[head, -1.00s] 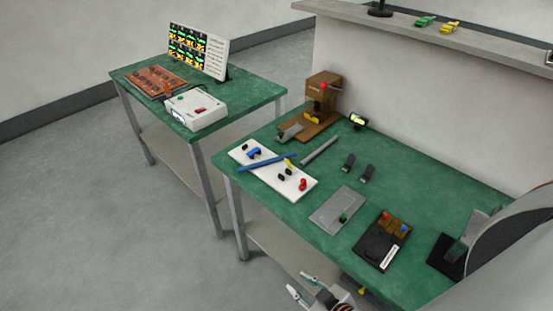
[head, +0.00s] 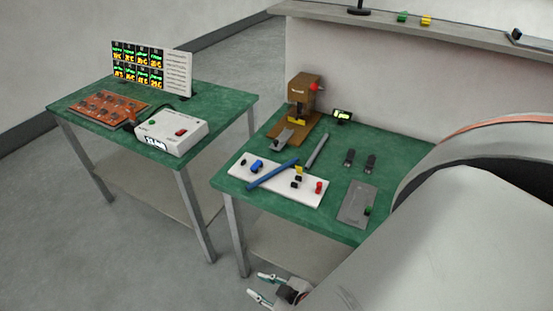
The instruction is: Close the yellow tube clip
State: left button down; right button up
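A white board (head: 240,171) lies on the front part of the right-hand green table. A blue tube (head: 272,174) lies slantwise across it. A small yellow piece (head: 299,170), which looks like the yellow tube clip, stands on the board close to the tube's upper right end. It is too small to tell whether it is open or shut, or whether it is around the tube. My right gripper (head: 258,286) is at the bottom, in front of the table and apart from the board. Its two fingers are spread and empty. My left gripper is out of view.
Blue, black and red pieces (head: 319,187) sit on the same board. A brown stand (head: 304,92), a grey bar (head: 317,151) and a grey plate (head: 356,204) are nearby. My large pale arm link hides the table's right part. The left table (head: 225,103) holds a white box (head: 171,132).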

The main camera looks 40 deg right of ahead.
aim_at(299, 171)
jog(key=i+j+z, duration=0.15)
jog(key=z, duration=0.25)
jog(key=j+z, duration=0.45)
jog(key=i+l, duration=0.05)
